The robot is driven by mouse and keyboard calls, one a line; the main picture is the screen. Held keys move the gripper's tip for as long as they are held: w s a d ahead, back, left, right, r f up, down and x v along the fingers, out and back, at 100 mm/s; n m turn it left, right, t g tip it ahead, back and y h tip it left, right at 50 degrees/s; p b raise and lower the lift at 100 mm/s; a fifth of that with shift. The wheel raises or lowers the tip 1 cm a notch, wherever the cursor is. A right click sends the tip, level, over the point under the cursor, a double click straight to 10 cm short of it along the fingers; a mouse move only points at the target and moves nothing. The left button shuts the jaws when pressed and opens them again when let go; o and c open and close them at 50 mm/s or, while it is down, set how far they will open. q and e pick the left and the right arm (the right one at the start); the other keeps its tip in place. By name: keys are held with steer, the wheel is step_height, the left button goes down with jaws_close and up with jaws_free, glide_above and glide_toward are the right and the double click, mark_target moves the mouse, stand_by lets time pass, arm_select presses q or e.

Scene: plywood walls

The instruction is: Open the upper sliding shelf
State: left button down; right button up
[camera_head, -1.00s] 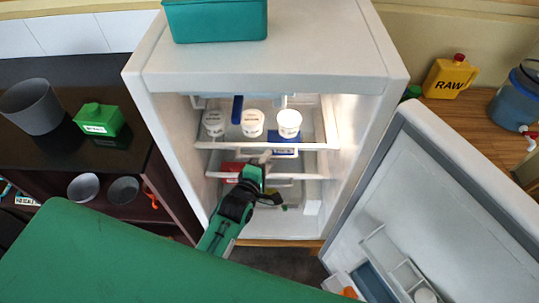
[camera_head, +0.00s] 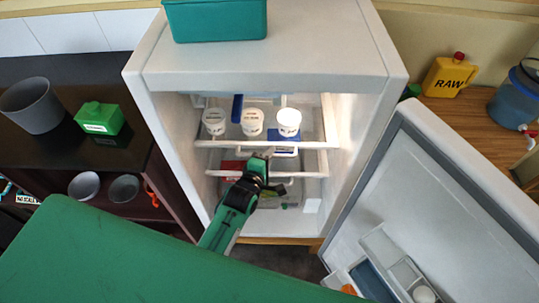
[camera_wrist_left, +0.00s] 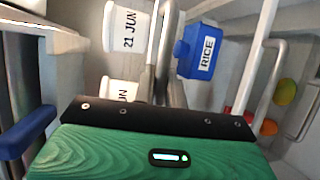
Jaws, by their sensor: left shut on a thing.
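The upper sliding shelf (camera_head: 210,144) is inside the open white fridge, with a pale front rail and white tubs on it. My left gripper (camera_head: 265,157) is at the middle of this rail, just below it. In the left wrist view the grey fingers (camera_wrist_left: 163,65) are closed at the shelf's handle (camera_wrist_left: 205,9); the exact contact is partly hidden. A tub marked "21 JUN" (camera_wrist_left: 126,27) and a blue box marked "RICE" (camera_wrist_left: 200,50) show beyond. The lower shelf (camera_head: 308,174) is partly covered by my left arm. My right gripper is not in view.
The fridge door (camera_head: 430,190) stands wide open at the right. A teal bin (camera_head: 215,20) sits on top of the fridge. A dark cabinet with a green box (camera_head: 100,118) and bowls stands at the left. A green surface (camera_head: 110,255) fills the lower left.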

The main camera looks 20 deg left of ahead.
arm_select(q)
steer(key=s+d+p, duration=0.3)
steer(key=s, duration=0.9)
steer(key=s+d+p, duration=0.3)
steer(key=s+d, duration=0.1)
steer(key=s, duration=0.9)
steer(key=shift+p, duration=0.3)
steer(key=shift+d, duration=0.1)
steer(key=c, duration=1.5)
jaws_free()
steer(key=shift+o, duration=0.2)
steer(key=shift+s, duration=0.1)
steer(key=b+v, duration=0.3)
steer(key=v, duration=1)
steer(key=shift+s+b, duration=0.3)
steer(key=shift+b, duration=0.05)
